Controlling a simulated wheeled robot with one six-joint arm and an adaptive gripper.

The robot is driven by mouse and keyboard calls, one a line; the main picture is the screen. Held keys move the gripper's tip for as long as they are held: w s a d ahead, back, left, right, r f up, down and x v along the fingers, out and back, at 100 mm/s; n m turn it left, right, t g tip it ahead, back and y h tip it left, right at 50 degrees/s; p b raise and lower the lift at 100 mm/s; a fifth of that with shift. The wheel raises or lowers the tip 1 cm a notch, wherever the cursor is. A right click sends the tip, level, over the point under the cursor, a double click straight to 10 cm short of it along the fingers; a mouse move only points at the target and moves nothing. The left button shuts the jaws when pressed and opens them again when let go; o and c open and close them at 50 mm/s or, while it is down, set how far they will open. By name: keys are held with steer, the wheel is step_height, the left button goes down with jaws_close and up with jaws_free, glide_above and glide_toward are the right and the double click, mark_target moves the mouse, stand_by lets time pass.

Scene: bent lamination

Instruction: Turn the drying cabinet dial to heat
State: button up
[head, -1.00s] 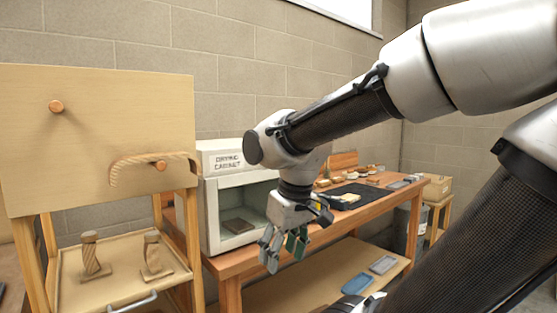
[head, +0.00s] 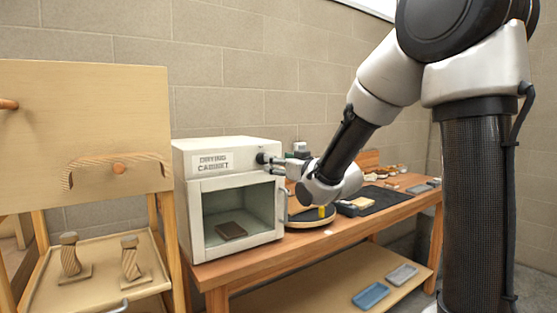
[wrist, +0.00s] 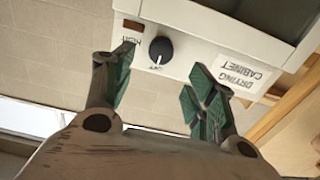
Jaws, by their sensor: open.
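The white drying cabinet (head: 220,146) stands on the left end of the wooden bench, its printed label on the upper front. In the wrist view the cabinet front (wrist: 205,47) appears upside down. Its round black dial (wrist: 161,49) has a white mark that seems to point at the OFF label (wrist: 157,67). The HEAT label (wrist: 133,40) is beside the dial. My gripper (wrist: 163,78) is open, its green-padded fingers on either side of the dial in the picture; I cannot tell if they touch it. In the head view my gripper (head: 276,163) is at the cabinet's upper right front and partly hides the dial.
A dark brown block (head: 231,230) lies inside the cabinet, behind its front handle (head: 283,206). A wooden bench (head: 330,233) extends right with a dark mat and small items. Blue and grey trays lie on its lower shelf. A wooden rack (head: 85,130) stands close on the left.

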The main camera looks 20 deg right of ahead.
steer(key=x, duration=0.7)
steer(key=shift+w, duration=0.25)
steer(key=shift+a, duration=0.1)
steer(key=shift+c, duration=0.2)
steer(key=c, duration=1)
